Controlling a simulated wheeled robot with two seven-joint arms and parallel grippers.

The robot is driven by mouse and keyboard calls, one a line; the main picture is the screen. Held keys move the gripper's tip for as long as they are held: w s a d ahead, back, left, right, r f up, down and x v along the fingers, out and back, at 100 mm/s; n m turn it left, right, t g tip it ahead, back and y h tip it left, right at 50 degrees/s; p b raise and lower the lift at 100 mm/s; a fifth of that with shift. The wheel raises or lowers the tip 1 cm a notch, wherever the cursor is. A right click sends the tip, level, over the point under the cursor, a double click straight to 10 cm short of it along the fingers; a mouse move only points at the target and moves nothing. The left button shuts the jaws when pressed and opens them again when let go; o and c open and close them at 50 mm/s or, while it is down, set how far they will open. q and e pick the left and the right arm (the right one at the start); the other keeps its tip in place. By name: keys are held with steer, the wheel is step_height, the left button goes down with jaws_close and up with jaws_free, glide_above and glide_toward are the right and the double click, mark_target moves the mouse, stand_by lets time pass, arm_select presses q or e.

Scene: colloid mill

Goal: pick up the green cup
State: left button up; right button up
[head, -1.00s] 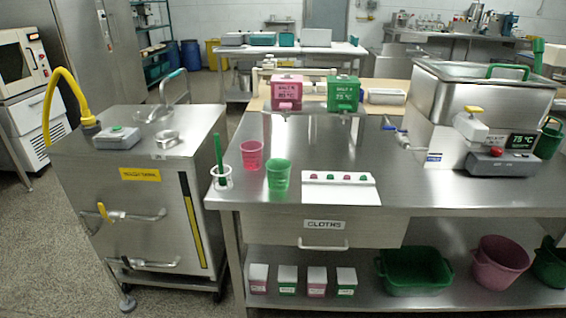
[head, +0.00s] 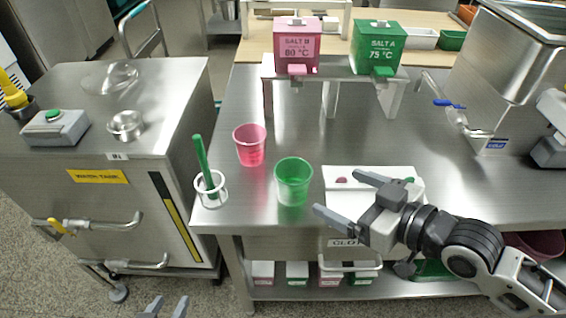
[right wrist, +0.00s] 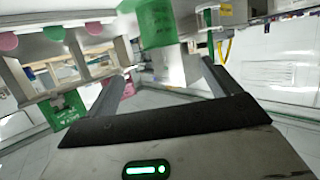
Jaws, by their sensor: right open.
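The green cup (head: 293,183) stands upright near the front edge of the steel table (head: 300,220). My right gripper (head: 340,195) is open and empty, just right of the cup, with its fingers pointing toward it. They do not touch it. In the right wrist view the green cup (right wrist: 158,28) shows beyond and between the two open fingers, cut by the top edge. My left gripper (head: 166,307) shows only its fingertips at the bottom edge of the head view. They are apart, with nothing seen between them.
A pink cup (head: 250,146) stands behind and left of the green cup. A white holder with a green stick (head: 203,165) is further left. A white panel with coloured buttons (head: 340,172) lies partly behind my right gripper. Salt boxes (head: 297,46) stand on a raised shelf behind.

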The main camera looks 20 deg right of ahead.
mark_target(282, 168)
steer(key=x, duration=0.8)
steer(key=shift+w+a+f, duration=0.1)
steer(key=shift+w+a, duration=0.1)
steer(key=shift+a, duration=0.1)
steer(key=shift+f+x, duration=0.1)
steer(key=shift+x, duration=1.5)
steer(key=shift+f+x, duration=0.15)
steer(key=shift+x, duration=1.4)
arm_select(q)
steer(key=shift+s+f, duration=0.2)
steer(key=shift+s, duration=0.55)
arm_select(e)
steer(key=shift+d, duration=0.1)
steer(key=c, duration=1.1)
